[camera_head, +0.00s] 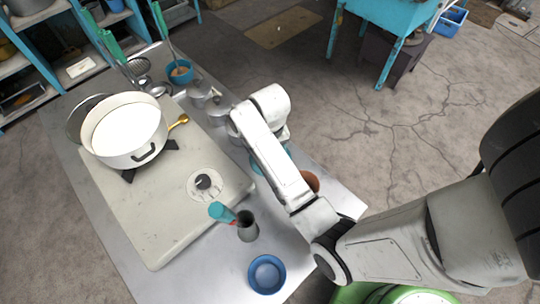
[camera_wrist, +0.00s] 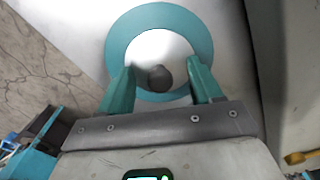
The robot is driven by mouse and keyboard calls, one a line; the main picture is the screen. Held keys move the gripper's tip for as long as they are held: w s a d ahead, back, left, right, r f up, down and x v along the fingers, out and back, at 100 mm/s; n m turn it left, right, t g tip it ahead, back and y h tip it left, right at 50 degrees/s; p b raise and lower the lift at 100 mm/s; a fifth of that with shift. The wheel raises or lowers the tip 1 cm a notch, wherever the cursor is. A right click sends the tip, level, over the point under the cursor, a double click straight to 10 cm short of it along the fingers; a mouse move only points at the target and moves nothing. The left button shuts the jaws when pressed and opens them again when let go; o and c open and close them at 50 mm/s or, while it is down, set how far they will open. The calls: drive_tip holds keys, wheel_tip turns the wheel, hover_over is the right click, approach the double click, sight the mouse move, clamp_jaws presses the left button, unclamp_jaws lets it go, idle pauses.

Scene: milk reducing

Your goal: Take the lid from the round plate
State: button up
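In the wrist view, a teal round plate (camera_wrist: 200,32) lies below my gripper on a pale surface. A light, shiny disc (camera_wrist: 160,45), which looks like the lid, fills its middle, with a dark round knob (camera_wrist: 159,78) on top. My gripper (camera_wrist: 160,68) is open. Its two teal fingers stand left and right of the knob with a gap on each side. I cannot tell the height of the fingertips above the lid. In the head view my arm hides the gripper and lid; only a bit of teal (camera_head: 256,166) shows beside the arm.
A large white pot (camera_head: 128,132) stands on the stove (camera_head: 150,215), with a yellow spoon (camera_head: 178,122) beside it. Small metal containers (camera_head: 200,94), a grey jug (camera_head: 247,228), a blue bowl (camera_head: 266,274) and a brown pot (camera_head: 310,181) stand on the metal table near my arm.

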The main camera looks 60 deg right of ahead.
drive_tip(key=shift+s+f, duration=0.1)
drive_tip(key=shift+f, duration=0.15)
